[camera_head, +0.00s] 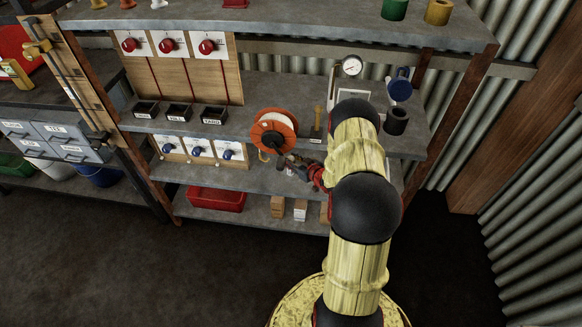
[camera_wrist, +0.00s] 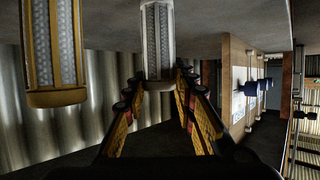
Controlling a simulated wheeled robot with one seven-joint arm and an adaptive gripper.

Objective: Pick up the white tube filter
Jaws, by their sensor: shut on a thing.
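In the head view my gripper (camera_head: 292,163) is low in front of the shelving, just below the orange reel, partly hidden by my arm. I cannot make out the white filter there.
A yellow-framed tube filter (camera_wrist: 54,48) is close left of the white one in the wrist view. A panel with blue knobs (camera_wrist: 248,88) is to the right. In the head view the orange reel (camera_head: 273,131) hangs close to my gripper, and a red bin (camera_head: 216,198) sits on the lower shelf.

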